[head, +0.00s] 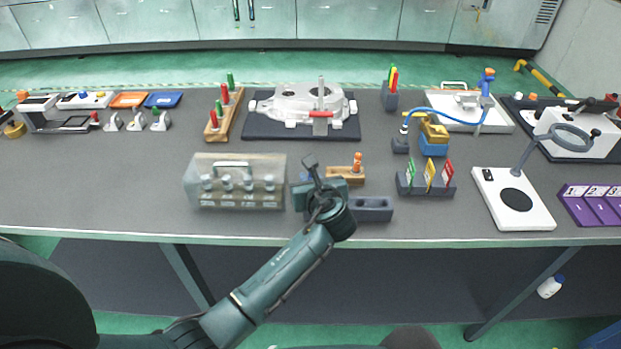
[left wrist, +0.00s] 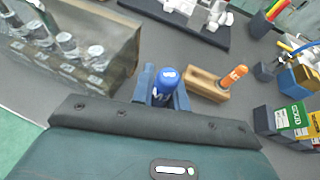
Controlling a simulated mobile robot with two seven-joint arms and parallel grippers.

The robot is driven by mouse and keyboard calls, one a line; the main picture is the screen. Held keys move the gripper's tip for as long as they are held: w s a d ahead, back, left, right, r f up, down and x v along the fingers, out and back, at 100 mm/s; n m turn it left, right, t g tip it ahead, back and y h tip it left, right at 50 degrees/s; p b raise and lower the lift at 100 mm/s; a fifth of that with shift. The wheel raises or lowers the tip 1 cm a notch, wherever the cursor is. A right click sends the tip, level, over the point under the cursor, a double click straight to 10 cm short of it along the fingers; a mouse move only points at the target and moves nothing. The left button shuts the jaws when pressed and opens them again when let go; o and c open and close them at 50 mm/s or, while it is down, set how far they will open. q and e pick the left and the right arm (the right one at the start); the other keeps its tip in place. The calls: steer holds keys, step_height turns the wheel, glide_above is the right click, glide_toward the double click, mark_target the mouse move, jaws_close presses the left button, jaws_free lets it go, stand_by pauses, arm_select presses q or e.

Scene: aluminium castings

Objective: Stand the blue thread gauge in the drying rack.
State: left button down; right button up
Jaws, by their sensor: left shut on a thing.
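The blue thread gauge (left wrist: 163,86) stands between the fingers of my left gripper (left wrist: 161,92), its round, marked top facing the wrist camera. My left gripper (head: 309,180) is shut on it. In the head view the gripper and arm largely hide the gauge. Its lower end and any contact with the table are hidden. A small wooden rack (head: 336,173) with an orange-handled gauge (head: 357,160) stands just right of the gripper; this rack also shows in the left wrist view (left wrist: 198,82). My right gripper is out of view.
A clear case (head: 235,198) with several bottle-like pieces stands left of the gripper. A grey block with recesses (head: 372,209) is close on the right. A casting on a dark plate (head: 258,127) and a long wooden rack (head: 229,120) are behind. Bare table lies at far left.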

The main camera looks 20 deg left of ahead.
arm_select(q)
steer(key=shift+f, duration=0.65)
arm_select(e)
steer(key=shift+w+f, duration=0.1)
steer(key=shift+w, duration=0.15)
arm_select(q)
steer(key=shift+f+b, duration=0.55)
steer(key=shift+f, duration=0.55)
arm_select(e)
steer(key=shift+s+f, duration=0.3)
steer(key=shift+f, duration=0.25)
arm_select(q)
steer(key=c, duration=1.3)
jaws_free()
steer(key=shift+c, duration=0.2)
steer(key=shift+o, duration=0.2)
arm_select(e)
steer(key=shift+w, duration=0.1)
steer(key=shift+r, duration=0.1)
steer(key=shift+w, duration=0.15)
